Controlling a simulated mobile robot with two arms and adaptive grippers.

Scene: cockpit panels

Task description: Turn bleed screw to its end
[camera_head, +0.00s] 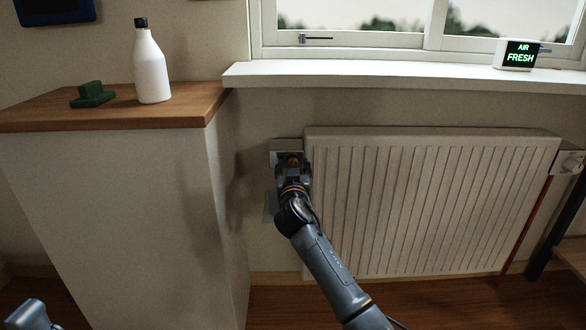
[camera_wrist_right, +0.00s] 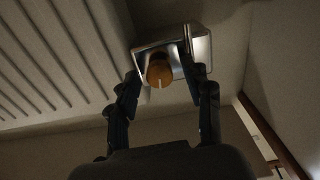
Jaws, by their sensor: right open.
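The bleed screw (camera_wrist_right: 159,72) is a round brass-coloured knob with a light line on its face. It sits in a shiny metal bracket (camera_wrist_right: 201,46) at the radiator's upper left end in the head view. My right gripper (camera_head: 291,163) is at this corner and hides most of the screw there. In the right wrist view, my right gripper (camera_wrist_right: 162,66) is open, with one finger on each side of the screw. I cannot tell whether either finger touches it. A grey-blue part of mine shows at the lower left of the head view, but no left fingers show.
The white ribbed radiator (camera_head: 430,200) hangs under the window sill (camera_head: 400,76). A wooden-topped cabinet (camera_head: 190,103) stands at left, close to my right gripper, with a white bottle (camera_head: 151,70) and green block (camera_head: 92,95). An air monitor (camera_head: 516,55) sits on the sill.

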